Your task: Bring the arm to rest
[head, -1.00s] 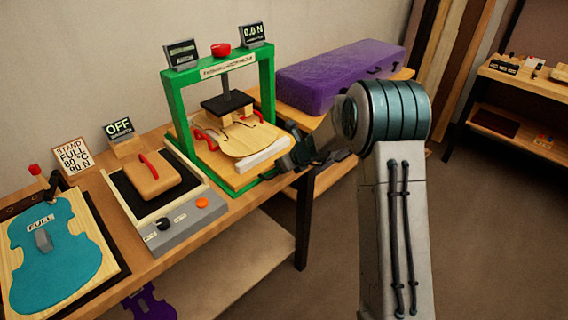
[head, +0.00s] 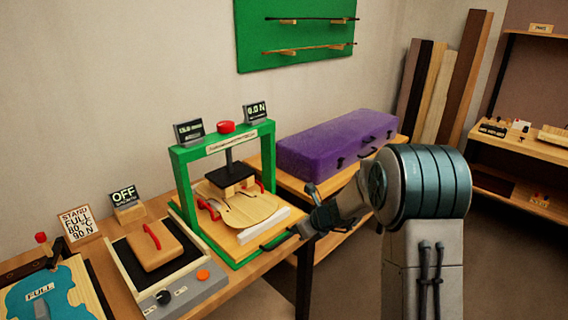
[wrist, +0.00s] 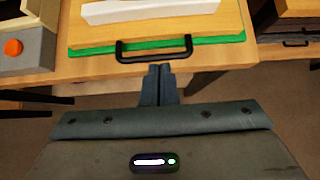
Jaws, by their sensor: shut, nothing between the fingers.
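My gripper (head: 314,208) is at the front right of the green press, above and beside the press board's dark handle (head: 280,239). In the wrist view my gripper's fingers (wrist: 159,70) are together, with nothing between them. The handle (wrist: 157,48) shows just beyond the fingertips there and is not held. My arm reaches in from the lower right, bent at a large teal-banded joint.
The green press (head: 180,178) holds a violin plate (head: 245,212) on its board. A hot plate (head: 185,285) with a tan block stands to the left. A purple case (head: 335,142) lies behind my gripper. Open floor shows to the right.

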